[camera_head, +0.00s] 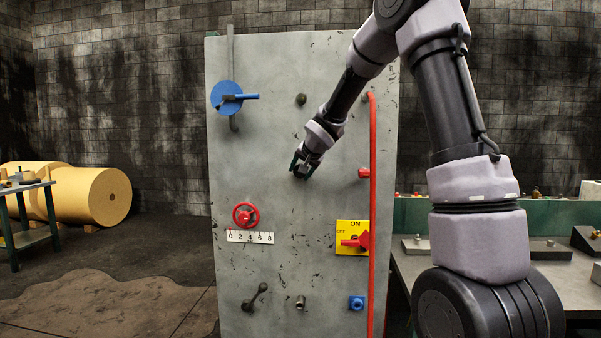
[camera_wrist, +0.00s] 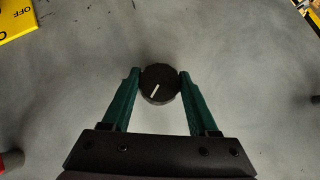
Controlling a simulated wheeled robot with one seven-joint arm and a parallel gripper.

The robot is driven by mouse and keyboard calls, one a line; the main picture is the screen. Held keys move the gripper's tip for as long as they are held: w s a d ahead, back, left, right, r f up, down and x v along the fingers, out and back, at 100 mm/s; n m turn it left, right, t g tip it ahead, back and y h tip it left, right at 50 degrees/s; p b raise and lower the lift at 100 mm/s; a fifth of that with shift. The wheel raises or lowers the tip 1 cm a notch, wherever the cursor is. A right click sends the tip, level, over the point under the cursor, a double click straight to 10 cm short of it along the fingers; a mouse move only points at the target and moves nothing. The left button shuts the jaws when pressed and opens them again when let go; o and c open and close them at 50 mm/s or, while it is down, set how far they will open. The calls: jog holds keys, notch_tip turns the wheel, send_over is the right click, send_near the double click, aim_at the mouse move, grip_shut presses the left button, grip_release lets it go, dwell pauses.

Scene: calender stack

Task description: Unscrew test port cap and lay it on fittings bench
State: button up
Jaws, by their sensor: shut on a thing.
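A round black cap (camera_wrist: 160,84) with a white line on its face shows in the wrist view, against the grey panel (camera_wrist: 250,60). The green fingers of my gripper (camera_wrist: 160,88) are shut on it, one on each side. In the head view my gripper (camera_head: 299,171) is at the middle of the tall grey panel (camera_head: 270,130), and the cap is hidden behind the fingers there. I cannot tell whether its thread is loose. A grey workbench (camera_head: 425,268) stands at the right, partly hidden by my arm. I cannot tell if it is the fittings bench.
A red vertical pipe (camera_head: 372,220), a yellow switch plate (camera_head: 345,250), a red handwheel (camera_head: 245,215) and a blue disc (camera_head: 225,97) stand out on the panel around my gripper. A dark green table (camera_head: 32,188) is at far left. Several blocks are on the workbench.

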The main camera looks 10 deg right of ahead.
jog(key=shift+n+g+h, duration=0.3)
jog(key=shift+n+h, duration=0.1)
jog(key=shift+h, duration=0.3)
jog(key=shift+a+n+h, duration=0.15)
jog(key=shift+n+h, duration=0.15)
jog(key=shift+g+h, duration=0.4)
jog(key=shift+h, duration=0.1)
jog(key=shift+n+h, duration=0.4)
jog(key=shift+h, duration=0.4)
jog(key=shift+n+g, duration=0.3)
